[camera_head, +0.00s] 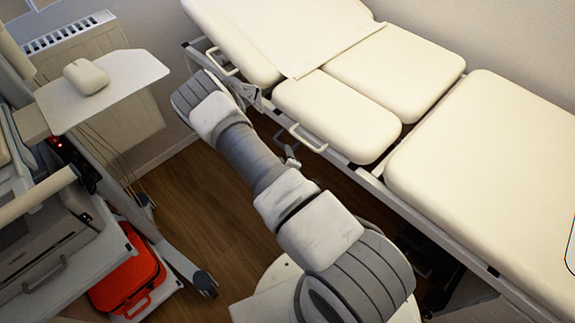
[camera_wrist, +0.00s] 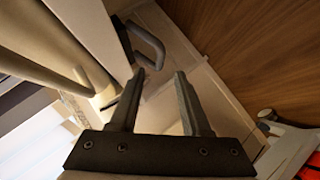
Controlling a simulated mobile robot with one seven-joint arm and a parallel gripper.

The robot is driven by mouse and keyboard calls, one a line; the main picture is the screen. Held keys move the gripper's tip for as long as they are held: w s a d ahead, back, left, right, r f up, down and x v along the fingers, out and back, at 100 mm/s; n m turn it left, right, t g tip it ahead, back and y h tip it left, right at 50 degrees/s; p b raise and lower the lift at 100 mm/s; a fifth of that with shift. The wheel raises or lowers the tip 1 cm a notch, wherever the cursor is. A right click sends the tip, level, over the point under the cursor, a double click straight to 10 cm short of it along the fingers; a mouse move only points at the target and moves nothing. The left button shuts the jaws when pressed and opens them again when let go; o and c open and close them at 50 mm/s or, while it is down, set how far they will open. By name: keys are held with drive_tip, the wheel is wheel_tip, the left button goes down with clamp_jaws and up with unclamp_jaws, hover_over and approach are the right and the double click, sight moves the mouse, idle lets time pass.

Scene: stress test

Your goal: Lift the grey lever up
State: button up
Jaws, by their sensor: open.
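A grey looped lever (camera_wrist: 150,45) projects from the pale side of the bed, at the upper left of the wrist view. My gripper (camera_wrist: 158,80) is open, with nothing between its two dark fingers. The lever shows just beyond and above the fingertips, apart from them as far as I can tell. In the head view, pale grey looped handles (camera_head: 308,139) (camera_head: 221,62) line the bed's near side, and a small darker grey lever (camera_head: 290,158) hangs below one. I cannot tell which of these is the one in the wrist view. My gripper is mostly hidden behind my arm there.
The cream padded bed (camera_head: 480,150) fills the right. A cart (camera_head: 30,240) with a red case (camera_head: 128,270) stands at left, under a white tray (camera_head: 105,92). A radiator (camera_head: 100,60) is on the wall behind. Wooden floor (camera_head: 190,200) is clear between cart and bed.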

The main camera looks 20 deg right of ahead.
drive_tip(key=p+v, duration=0.1)
drive_tip(key=v, duration=0.8)
drive_tip(key=shift+a+r, duration=0.1)
drive_tip(key=w+a+r+m+g+y, duration=0.1)
drive_tip(key=w+a+r+m, duration=0.15)
drive_tip(key=r, duration=0.45)
drive_tip(key=w+a+r+m+g+y, duration=0.1)
drive_tip(key=a+r+m+g, duration=0.15)
drive_tip(key=r, duration=0.45)
drive_tip(key=w+a+r+m+y, duration=0.1)
drive_tip(key=w+a+r+m, duration=0.15)
drive_tip(key=r, duration=0.45)
drive_tip(key=s+a+r+g+y, duration=0.1)
drive_tip(key=s+r, duration=0.3)
drive_tip(key=r, duration=0.2)
drive_tip(key=s+a+r+g, duration=0.1)
drive_tip(key=s+r, duration=0.3)
drive_tip(key=r, duration=0.3)
drive_tip(key=s+d+r, duration=0.1)
drive_tip(key=s+r, duration=0.3)
drive_tip(key=s, duration=0.3)
drive_tip(key=s+r, duration=0.3)
drive_tip(key=s, duration=0.5)
wheel_tip(320, 180, up, 13)
drive_tip(key=p, duration=1.3)
drive_tip(key=shift+w+r+m+g, duration=0.2)
drive_tip(key=shift+m+g, duration=0.25)
